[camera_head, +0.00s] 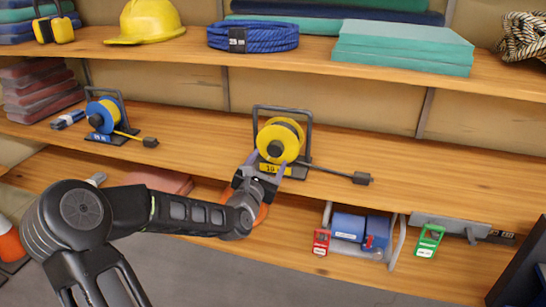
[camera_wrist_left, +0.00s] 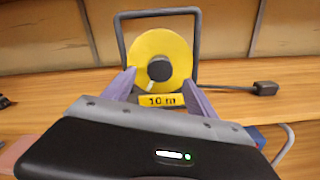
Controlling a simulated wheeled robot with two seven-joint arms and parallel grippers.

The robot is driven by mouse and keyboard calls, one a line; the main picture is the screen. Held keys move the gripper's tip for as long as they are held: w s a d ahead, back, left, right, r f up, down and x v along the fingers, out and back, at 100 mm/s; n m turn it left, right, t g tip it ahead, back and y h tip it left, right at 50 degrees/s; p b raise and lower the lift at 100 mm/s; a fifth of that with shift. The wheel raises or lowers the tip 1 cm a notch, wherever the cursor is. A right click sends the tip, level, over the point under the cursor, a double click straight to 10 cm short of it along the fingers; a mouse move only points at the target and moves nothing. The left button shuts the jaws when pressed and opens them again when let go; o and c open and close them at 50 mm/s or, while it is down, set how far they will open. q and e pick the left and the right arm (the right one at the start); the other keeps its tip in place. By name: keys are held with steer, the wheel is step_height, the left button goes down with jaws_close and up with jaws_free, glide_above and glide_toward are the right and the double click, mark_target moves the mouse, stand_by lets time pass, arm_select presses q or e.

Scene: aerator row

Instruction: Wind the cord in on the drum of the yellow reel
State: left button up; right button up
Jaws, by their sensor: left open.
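The yellow reel (camera_head: 281,140) stands upright in a dark frame on the middle shelf, with a yellow label on its base. A dark cord (camera_head: 335,173) runs from it to the right and ends in a dark plug (camera_head: 362,178) on the shelf. My left gripper (camera_head: 267,165) is in front of the reel's lower part, open. In the left wrist view its two fingers (camera_wrist_left: 160,90) stand either side of the reel's dark hub knob (camera_wrist_left: 160,69), and I see nothing held. Whether a finger touches the reel, I cannot tell. My right gripper is not in view.
Below are a rack with blue boxes (camera_head: 348,227) and red and green tags (camera_head: 428,241). The upper shelf holds a yellow helmet (camera_head: 145,20) and blue rope (camera_head: 262,38). The middle shelf is clear at right.

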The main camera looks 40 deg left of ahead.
mark_target(274, 152)
arm_select(q)
steer(key=b+x, duration=0.1)
steer(key=x, duration=0.4)
steer(key=c, duration=1.4)
